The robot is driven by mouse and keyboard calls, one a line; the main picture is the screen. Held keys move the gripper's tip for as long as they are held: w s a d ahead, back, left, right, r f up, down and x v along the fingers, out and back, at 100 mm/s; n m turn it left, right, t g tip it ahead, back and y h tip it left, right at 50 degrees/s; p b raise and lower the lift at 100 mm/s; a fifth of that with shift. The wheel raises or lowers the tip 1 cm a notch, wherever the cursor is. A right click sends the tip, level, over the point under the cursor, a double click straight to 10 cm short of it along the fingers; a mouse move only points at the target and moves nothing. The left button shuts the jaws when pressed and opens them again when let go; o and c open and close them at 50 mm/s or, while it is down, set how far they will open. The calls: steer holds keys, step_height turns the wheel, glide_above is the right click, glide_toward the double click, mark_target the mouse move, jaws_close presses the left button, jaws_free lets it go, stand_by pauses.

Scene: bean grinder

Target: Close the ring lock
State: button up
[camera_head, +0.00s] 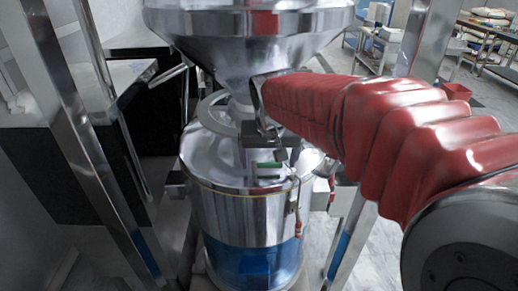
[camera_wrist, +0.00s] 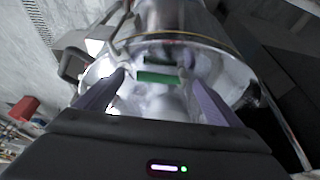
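The metal drum (camera_head: 240,218) stands upright under a funnel, with a shiny lid (camera_head: 215,160). A thin band that looks like the ring lock (camera_head: 235,193) runs around the drum below the lid. A latch lever with a red tip (camera_head: 298,229) hangs at the band's front right. My gripper (camera_head: 272,156) is over the front of the lid, left of and above the lever. In the wrist view my gripper (camera_wrist: 153,78) has its two fingers spread apart. A green bar (camera_wrist: 158,77) shows between them; I cannot tell whether they touch it. The far side of the ring is hidden.
The funnel (camera_head: 245,45) is close above my gripper. Metal frame posts (camera_head: 92,150) stand on both sides of the drum. Dark cabinets (camera_head: 150,95) are at the left. A red container (camera_head: 456,91) and benches are far back right.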

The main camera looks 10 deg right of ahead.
steer(key=c, duration=1.3)
steer(key=shift+a, duration=0.2)
steer(key=shift+c, duration=0.6)
steer(key=shift+d, duration=0.1)
